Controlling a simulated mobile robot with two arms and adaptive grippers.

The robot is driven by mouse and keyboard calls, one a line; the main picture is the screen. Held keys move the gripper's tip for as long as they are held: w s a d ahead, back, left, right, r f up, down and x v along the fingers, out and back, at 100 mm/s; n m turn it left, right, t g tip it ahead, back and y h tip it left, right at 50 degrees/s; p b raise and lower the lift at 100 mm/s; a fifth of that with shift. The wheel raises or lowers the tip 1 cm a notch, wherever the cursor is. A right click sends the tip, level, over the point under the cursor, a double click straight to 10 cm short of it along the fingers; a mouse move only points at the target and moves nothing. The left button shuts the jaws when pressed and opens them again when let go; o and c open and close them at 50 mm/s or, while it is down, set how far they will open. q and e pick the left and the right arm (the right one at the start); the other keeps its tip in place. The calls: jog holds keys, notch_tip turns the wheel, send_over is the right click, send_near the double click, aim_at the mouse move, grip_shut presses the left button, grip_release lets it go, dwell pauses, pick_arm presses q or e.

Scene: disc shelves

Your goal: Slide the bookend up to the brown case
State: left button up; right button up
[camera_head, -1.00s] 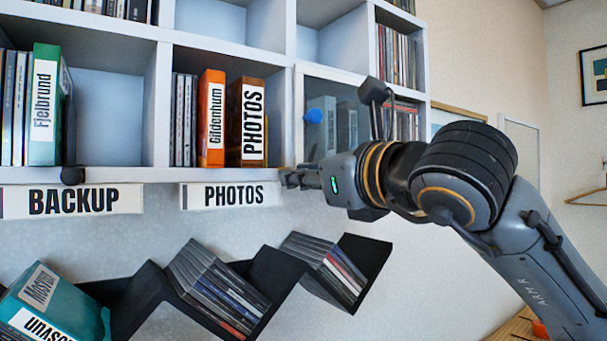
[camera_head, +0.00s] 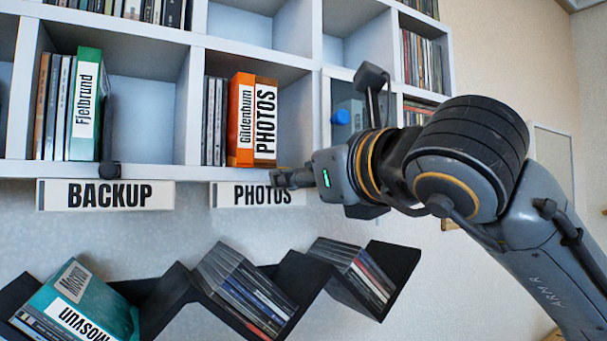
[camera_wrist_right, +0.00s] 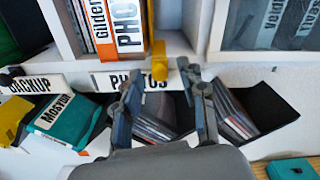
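The brown case (camera_head: 265,118), labelled PHOTOS, stands upright beside an orange case in the PHOTOS compartment; it also shows in the right wrist view (camera_wrist_right: 128,25). A yellow upright piece (camera_wrist_right: 158,60), seemingly the bookend's handle, stands at the shelf's front edge just right of the brown case. I cannot tell whether the bookend touches the case, and in the head view the handle is hidden. My right gripper (camera_head: 283,179) is at the shelf's front edge, below and right of the brown case. Its fingers (camera_wrist_right: 163,76) are apart, one each side of the yellow piece in the picture. My left gripper is not in view.
A black bookend (camera_head: 107,125) stands beside the green case (camera_head: 84,105) in the BACKUP compartment. A divider (camera_head: 317,125) bounds the PHOTOS compartment on the right. A blue knob (camera_head: 341,117) is beyond it. A black zigzag rack (camera_head: 165,300) with discs hangs below.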

jog(key=v, duration=1.2)
